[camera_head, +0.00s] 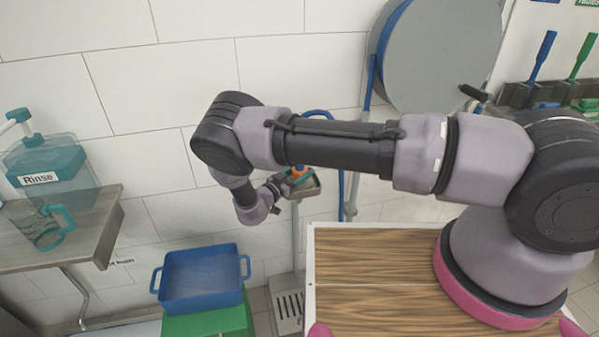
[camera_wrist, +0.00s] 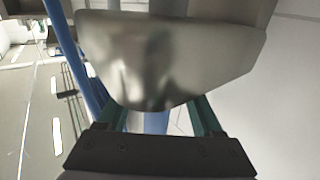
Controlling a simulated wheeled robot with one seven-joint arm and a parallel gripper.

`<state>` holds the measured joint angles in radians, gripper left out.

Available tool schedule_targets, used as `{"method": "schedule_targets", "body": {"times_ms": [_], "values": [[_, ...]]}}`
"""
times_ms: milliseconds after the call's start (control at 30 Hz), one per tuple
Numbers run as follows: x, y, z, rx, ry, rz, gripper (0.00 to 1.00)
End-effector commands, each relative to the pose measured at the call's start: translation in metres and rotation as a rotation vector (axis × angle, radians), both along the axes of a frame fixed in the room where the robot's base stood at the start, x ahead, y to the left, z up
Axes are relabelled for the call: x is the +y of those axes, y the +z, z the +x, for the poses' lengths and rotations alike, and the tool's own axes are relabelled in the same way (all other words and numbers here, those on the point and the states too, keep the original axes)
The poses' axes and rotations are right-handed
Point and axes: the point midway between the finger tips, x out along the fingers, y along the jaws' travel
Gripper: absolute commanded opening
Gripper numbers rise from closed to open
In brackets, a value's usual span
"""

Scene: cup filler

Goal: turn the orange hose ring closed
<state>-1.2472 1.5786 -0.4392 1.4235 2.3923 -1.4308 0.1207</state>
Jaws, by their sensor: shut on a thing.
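The orange hose ring (camera_head: 298,171) shows small at the wall in the head view, at a grey metal holder (camera_head: 306,190). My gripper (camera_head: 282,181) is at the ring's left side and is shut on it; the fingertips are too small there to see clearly. In the wrist view the metal holder (camera_wrist: 170,60) fills the upper middle and hides the ring and my fingertips. My two green fingers run up behind its lower edge, with a pale blue piece (camera_wrist: 150,122) showing between them.
A blue hose (camera_head: 342,185) hangs right of the holder, below a big grey reel (camera_head: 440,50). A blue tray (camera_head: 201,280) stands on a green block at lower left. A steel shelf (camera_head: 105,220) bears a rinse container (camera_head: 55,170) and a clear jug (camera_head: 45,230).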

Motion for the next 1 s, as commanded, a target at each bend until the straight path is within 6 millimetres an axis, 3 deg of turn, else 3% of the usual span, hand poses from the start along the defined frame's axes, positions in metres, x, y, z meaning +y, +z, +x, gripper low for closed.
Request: {"method": "schedule_targets", "body": {"times_ms": [167, 200, 267, 667, 1000], "values": [[0.0, 0.0, 0.0, 0.0, 0.002, 0.0, 0.12], [0.0, 0.0, 0.0, 0.0, 0.002, 0.0, 0.75], [0.0, 0.0, 0.0, 0.0, 0.003, 0.0, 0.97], [0.004, 0.0, -0.004, -0.001, 0.004, 0.001, 0.97], [0.042, 0.0, -0.054, 0.0, 0.006, 0.001, 0.97]]}}
